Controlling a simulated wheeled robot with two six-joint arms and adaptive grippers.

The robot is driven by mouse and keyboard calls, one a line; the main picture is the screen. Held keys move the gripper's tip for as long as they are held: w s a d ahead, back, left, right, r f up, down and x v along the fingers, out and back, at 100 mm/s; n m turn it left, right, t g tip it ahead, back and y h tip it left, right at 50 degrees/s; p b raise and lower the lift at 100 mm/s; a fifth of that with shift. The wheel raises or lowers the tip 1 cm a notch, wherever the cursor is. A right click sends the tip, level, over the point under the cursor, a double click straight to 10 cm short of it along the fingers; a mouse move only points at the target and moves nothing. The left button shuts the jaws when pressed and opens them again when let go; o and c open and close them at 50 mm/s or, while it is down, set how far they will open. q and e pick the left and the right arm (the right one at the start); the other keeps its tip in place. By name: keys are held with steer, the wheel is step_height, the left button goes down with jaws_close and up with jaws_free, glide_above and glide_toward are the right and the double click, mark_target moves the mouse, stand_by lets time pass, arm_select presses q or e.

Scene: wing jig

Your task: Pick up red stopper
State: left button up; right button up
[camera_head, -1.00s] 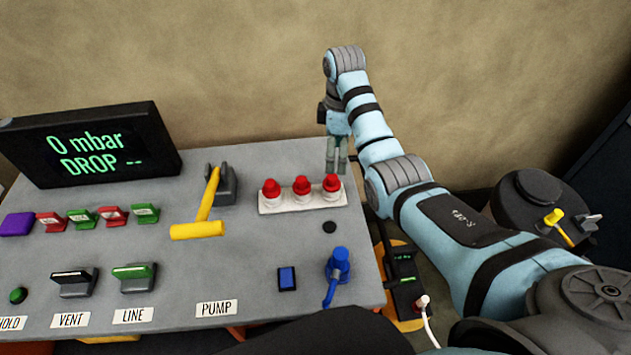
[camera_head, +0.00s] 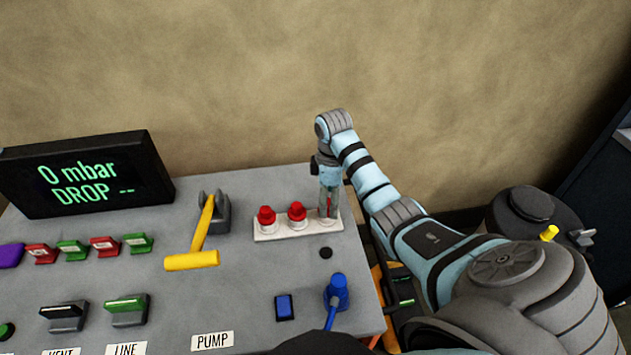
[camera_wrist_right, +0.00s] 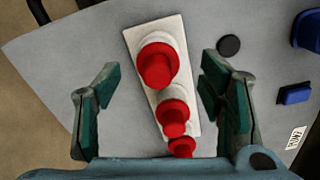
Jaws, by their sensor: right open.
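Two red stoppers, the left one (camera_head: 266,215) and the middle one (camera_head: 297,211), stand upright in a white rack (camera_head: 283,234) on the grey panel. The third, rightmost stopper is mostly hidden behind my right gripper (camera_head: 329,212) in the head view. In the right wrist view all three show in a row, the largest one (camera_wrist_right: 158,66) near the top of the picture. My right gripper (camera_wrist_right: 160,100) is open, its fingers apart on either side of the row. I see no contact with a stopper. My left gripper is not in view.
A yellow T-shaped handle (camera_head: 200,240) stands left of the rack. A blue valve (camera_head: 337,291) and a blue button (camera_head: 284,307) are in front of it. A black display (camera_head: 86,174) stands at the back left. The panel's right edge is close to the rack.

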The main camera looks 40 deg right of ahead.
steer(key=f, duration=0.1)
steer(key=w+f, duration=0.1)
steer(key=shift+f, duration=0.35)
steer(key=shift+s+r, duration=0.15)
steer(key=shift+s, duration=0.15)
steer(key=c, duration=0.3)
steer(key=shift+a, duration=0.1)
steer(key=c, duration=0.9)
